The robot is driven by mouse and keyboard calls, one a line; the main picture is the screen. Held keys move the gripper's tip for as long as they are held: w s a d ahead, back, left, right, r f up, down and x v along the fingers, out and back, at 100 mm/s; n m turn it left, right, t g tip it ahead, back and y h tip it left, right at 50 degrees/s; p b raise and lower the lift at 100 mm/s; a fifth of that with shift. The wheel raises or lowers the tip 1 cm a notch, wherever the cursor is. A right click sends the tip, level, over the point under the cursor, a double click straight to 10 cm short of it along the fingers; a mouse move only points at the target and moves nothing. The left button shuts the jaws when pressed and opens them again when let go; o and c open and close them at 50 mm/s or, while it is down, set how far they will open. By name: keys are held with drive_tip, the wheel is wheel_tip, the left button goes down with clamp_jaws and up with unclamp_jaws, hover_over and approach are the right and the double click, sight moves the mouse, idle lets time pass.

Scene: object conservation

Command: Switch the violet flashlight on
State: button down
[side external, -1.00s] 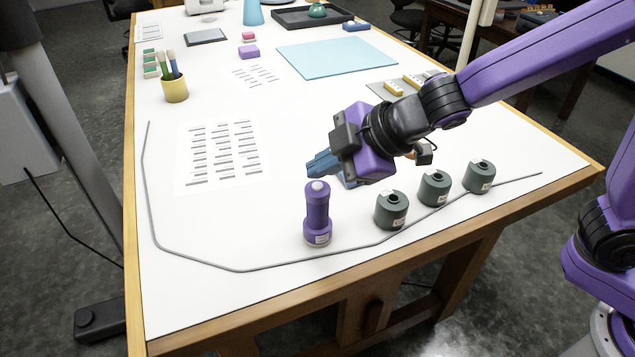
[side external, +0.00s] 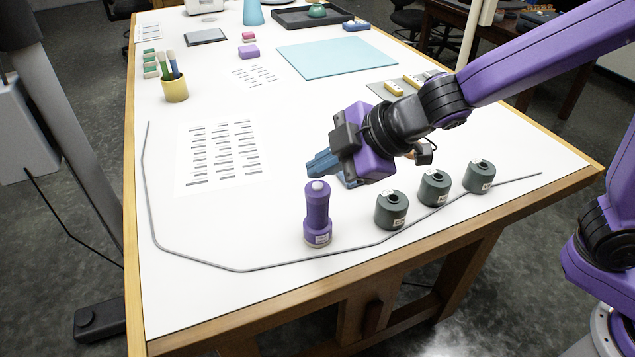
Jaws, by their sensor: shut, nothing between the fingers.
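The violet flashlight (side external: 317,216) stands upright on the white table in the side external view, its wider end down. A pale round button or cap (side external: 318,186) is on its top, and a small white label is near its base. My gripper (side external: 313,165) is just above and behind the flashlight's top in the picture, its blue fingers shut and empty, pointing left. The fingers look apart from the flashlight, though the exact gap in depth cannot be told. No light from the flashlight is visible.
Several dark green cylinders, such as the nearest one (side external: 391,210), stand to the right of the flashlight. A thin grey cable (side external: 240,270) runs around the front. A printed sheet (side external: 222,155) lies left, and a yellow pen cup (side external: 174,88) stands behind it.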

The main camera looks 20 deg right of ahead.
idle(0.5)
drive_tip(key=shift+f, duration=0.4)
drive_tip(key=shift+w+f, duration=0.1)
drive_tip(key=shift+f, duration=0.3)
idle(0.6)
idle(0.5)
drive_tip(key=shift+w+d, duration=0.1)
drive_tip(key=shift+d, duration=0.45)
drive_tip(key=s+d+f+m+g+h, duration=0.1)
drive_tip(key=s+d+m+g+h, duration=0.15)
drive_tip(key=s+d, duration=0.65)
drive_tip(key=s+d+f+m+g+h, duration=0.1)
drive_tip(key=s+d+f+m+h, duration=0.2)
drive_tip(key=d, duration=1)
drive_tip(key=s+d+g, duration=0.3)
drive_tip(key=s+d, duration=0.3)
drive_tip(key=s, duration=0.6)
drive_tip(key=shift+r+n, duration=0.3)
drive_tip(key=shift+n, duration=0.05)
